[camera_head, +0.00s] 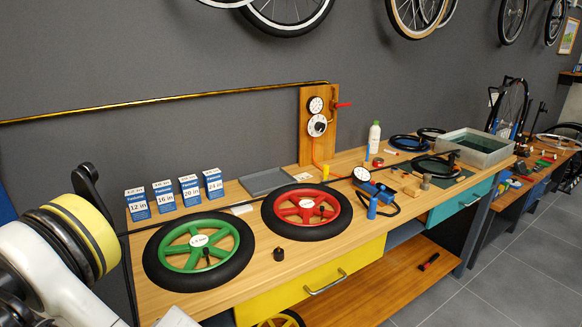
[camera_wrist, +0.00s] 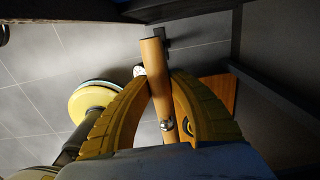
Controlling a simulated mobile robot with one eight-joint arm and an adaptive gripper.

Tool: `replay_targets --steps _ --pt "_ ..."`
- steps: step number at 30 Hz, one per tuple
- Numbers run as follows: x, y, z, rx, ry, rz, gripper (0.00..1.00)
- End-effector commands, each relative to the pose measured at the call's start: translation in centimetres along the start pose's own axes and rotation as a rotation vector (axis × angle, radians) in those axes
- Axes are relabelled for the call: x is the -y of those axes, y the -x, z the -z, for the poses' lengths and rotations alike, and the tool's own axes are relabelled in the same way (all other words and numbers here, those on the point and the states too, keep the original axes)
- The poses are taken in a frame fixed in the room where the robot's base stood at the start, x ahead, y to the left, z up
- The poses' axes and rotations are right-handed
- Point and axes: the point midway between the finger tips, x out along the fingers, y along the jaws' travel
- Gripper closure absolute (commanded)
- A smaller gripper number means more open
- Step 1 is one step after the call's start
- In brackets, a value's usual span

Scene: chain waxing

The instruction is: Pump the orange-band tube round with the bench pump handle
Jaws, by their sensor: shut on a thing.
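In the wrist view my gripper (camera_wrist: 159,75) has its two yellow fingers shut around a wooden, rod-like handle (camera_wrist: 154,62). A shiny metal knob (camera_wrist: 167,125) shows on the rod between the fingers, and a dark fitting (camera_wrist: 180,43) lies beside its far end. I cannot tell from this view alone whether the rod is the bench pump handle. In the head view my gripper is not in sight; only my arm shows at the lower left. Black tubes (camera_head: 406,143) and (camera_head: 435,168) lie on the bench's right part. I cannot make out an orange band on either.
The wooden bench (camera_head: 233,275) carries a green wheel (camera_head: 213,239), a red wheel (camera_head: 318,207), blue tube boxes (camera_head: 163,195), a grey tray (camera_head: 267,180) and a blue gauge unit (camera_head: 378,188). A gauge board (camera_head: 305,152) with a red lever stands behind. Grey floor lies in front.

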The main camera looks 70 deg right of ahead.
Motion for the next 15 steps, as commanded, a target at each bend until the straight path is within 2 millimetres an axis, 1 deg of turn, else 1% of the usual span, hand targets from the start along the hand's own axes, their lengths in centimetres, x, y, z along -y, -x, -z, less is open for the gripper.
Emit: replay_targets --steps 1,15 --pt "0.0 2.3 0.0 0.0 0.0 0.0 1.0" --pt "0.0 15.2 0.0 0.001 0.0 0.001 1.0"
